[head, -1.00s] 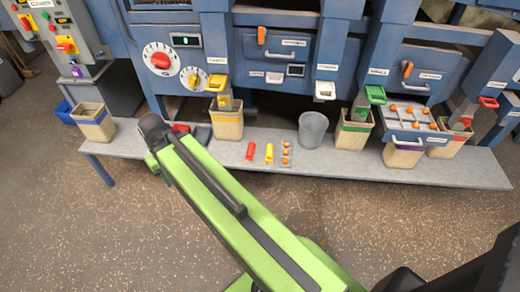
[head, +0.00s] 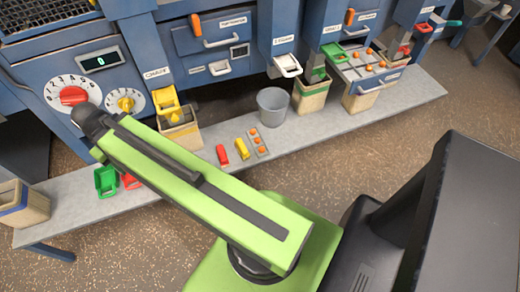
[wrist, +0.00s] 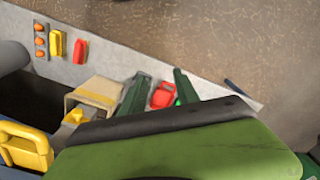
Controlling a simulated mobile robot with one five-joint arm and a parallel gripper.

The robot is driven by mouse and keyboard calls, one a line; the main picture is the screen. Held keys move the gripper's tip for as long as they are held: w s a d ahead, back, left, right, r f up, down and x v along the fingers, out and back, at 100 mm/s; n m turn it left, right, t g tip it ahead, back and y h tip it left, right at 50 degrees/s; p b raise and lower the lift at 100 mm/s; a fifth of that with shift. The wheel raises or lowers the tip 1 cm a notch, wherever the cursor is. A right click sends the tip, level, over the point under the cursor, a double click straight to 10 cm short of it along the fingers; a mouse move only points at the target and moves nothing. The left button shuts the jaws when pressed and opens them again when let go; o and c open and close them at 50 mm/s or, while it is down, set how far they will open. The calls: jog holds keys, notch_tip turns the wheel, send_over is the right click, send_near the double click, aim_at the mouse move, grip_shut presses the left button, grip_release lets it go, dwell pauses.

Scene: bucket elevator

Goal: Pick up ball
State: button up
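Several small orange balls (head: 258,141) sit in a row on a narrow holder on the grey bench. They also show at the upper left of the wrist view (wrist: 39,41). More orange balls (head: 369,68) lie on a tray set in the machine at the right. In the wrist view, my gripper (wrist: 160,76) has two dark green fingers that stand apart, with nothing seen held between them. Beyond them lies a red scoop-like piece (wrist: 163,96) on the bench. The gripper is well away from the balls. In the head view my green arm hides the gripper.
The bench (head: 330,122) holds a red piece (head: 222,154), a yellow piece (head: 242,148), a grey bucket (head: 272,107), bins with coloured bands (head: 181,134) and a green scoop (head: 106,180). Blue machine panels with chutes stand behind. The speckled floor in front is clear.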

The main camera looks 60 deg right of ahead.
jog(key=d+f+m+b, duration=0.2)
jog(key=d+f+b, duration=0.4)
jog(key=f+b, duration=0.3)
jog(key=d+f+m+y+b, duration=0.1)
jog(key=d+f+m+b, duration=0.2)
jog(key=d+f+b, duration=0.45)
jog(key=d+f+m+b, duration=0.2)
jog(key=d+f+b, duration=0.3)
jog(key=f+b, duration=0.5)
jog(key=s+d+m+t, duration=0.1)
jog(key=s+d+m, duration=0.3)
jog(key=d, duration=0.3)
jog(key=s+d+m+t+y, duration=0.1)
jog(key=s+d+m, duration=0.25)
jog(key=d, duration=0.35)
jog(key=s+d+m, duration=0.4)
jog(key=d, duration=0.4)
jog(key=s+d+r+m+t, duration=0.25)
jog(key=s+d+m, duration=0.65)
jog(key=s+d, duration=0.65)
jog(key=b, duration=1.2)
send_near(263, 148)
jog(key=shift+n, duration=0.35)
jog(key=x, duration=0.5)
jog(key=shift+s+f, duration=0.15)
